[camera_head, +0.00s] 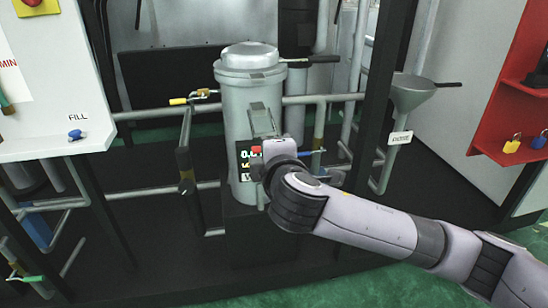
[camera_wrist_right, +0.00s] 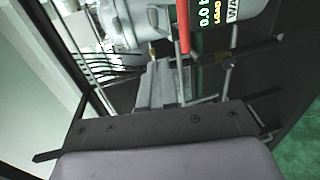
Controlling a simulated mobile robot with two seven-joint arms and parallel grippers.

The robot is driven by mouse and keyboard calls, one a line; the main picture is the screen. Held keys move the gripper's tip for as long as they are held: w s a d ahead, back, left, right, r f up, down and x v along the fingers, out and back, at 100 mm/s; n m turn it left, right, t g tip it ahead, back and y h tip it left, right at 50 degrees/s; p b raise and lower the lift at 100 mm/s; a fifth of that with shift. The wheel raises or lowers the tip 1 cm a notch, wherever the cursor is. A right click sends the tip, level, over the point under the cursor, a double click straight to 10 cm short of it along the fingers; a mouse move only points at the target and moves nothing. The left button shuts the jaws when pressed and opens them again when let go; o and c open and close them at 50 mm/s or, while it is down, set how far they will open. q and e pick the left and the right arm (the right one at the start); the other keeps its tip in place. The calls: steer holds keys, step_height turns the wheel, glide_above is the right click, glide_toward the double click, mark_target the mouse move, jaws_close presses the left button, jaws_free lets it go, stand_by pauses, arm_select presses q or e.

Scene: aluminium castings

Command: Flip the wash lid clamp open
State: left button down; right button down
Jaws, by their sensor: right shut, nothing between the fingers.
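The wash vessel (camera_head: 238,105) is an upright grey cylinder with a domed lid (camera_head: 250,56) on top, which sits closed. A dark handle (camera_head: 310,60) sticks out right from the lid. A narrow grey piece stands against the vessel's front below the lid; I cannot tell whether it is the clamp or part of my gripper. My right arm reaches in from the right, its wrist covering the vessel's lower front. In the right wrist view my right gripper (camera_wrist_right: 165,88) is shut and empty, pointing at the vessel (camera_wrist_right: 135,18). My left gripper is not in view.
A red bar (camera_wrist_right: 183,25) and a lit display (camera_wrist_right: 207,14) are close to the gripper. Pipes and a yellow-handled valve (camera_head: 180,101) lie left of the vessel. A grey funnel (camera_head: 412,92) and a dark post stand to the right. A white panel (camera_head: 50,110) is at far left.

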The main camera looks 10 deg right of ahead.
steer(key=shift+v, duration=2.25)
steer(key=shift+f, duration=0.2)
steer(key=s+f+m+g+y+p, duration=0.2)
steer(key=s+f+m+p, duration=0.1)
steer(key=f, duration=0.4)
steer(key=s+f+m+g+y+p, duration=0.2)
steer(key=s+f+m+p, duration=0.15)
steer(key=f, duration=0.25)
steer(key=s+d+f+m+h+p, duration=0.1)
steer(key=s+d+f+m, duration=0.3)
steer(key=s, duration=0.4)
steer(key=s+d+f+m+g+h+p, duration=0.1)
steer(key=s+d+f+m+p, duration=0.2)
steer(key=s+d+f+m, duration=0.2)
steer(key=s+d+f, duration=0.2)
steer(key=s+d, duration=0.1)
steer(key=shift+d+f, duration=0.15)
steer(key=shift+f, duration=0.05)
steer(key=shift+m, duration=0.25)
